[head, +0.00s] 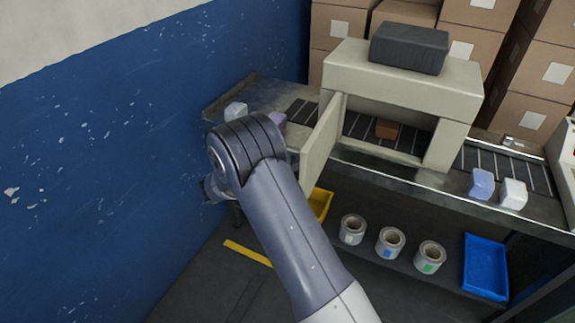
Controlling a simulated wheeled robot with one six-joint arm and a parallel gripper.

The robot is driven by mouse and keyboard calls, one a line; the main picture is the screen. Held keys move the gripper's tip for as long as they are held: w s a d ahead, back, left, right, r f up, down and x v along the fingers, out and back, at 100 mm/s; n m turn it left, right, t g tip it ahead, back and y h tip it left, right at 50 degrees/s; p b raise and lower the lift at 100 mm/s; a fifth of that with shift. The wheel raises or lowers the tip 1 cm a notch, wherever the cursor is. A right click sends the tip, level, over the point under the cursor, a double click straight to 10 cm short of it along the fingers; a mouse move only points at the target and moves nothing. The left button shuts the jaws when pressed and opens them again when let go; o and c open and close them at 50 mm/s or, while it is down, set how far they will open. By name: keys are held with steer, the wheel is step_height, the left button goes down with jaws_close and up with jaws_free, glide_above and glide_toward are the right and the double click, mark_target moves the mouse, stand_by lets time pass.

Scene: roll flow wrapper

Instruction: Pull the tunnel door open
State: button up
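The tunnel (400,82) is a beige box-shaped housing over the conveyor. Its door (321,138) is a flat beige panel at the left side of the opening. The door stands swung open, outward toward the camera, and the opening is uncovered. A brown block (387,129) sits on the rollers inside the tunnel. My arm covers the area just left of the door and hides its near surroundings. My gripper's fingers do not show; only a small grey part of my wrist area shows left of the arm. Whether anything of mine touches the door cannot be seen.
A dark grey box (409,47) lies on the tunnel. Wrapped pieces (481,184) sit on the conveyor at right, others at left. Below are several white rolls (390,242), a blue tray (485,266) and a yellow bin (320,204). A blue wall (120,150) bounds the left.

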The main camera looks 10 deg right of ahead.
steer(key=shift+o, duration=1.4)
steer(key=shift+w+d, duration=0.1)
steer(key=shift+d, duration=0.25)
steer(key=shift+a, duration=0.1)
steer(key=s+a+b, duration=0.1)
steer(key=s+a, duration=0.1)
steer(key=a, duration=0.8)
steer(key=shift+a+b, duration=0.3)
steer(key=shift+a, duration=0.05)
steer(key=shift+d, duration=0.1)
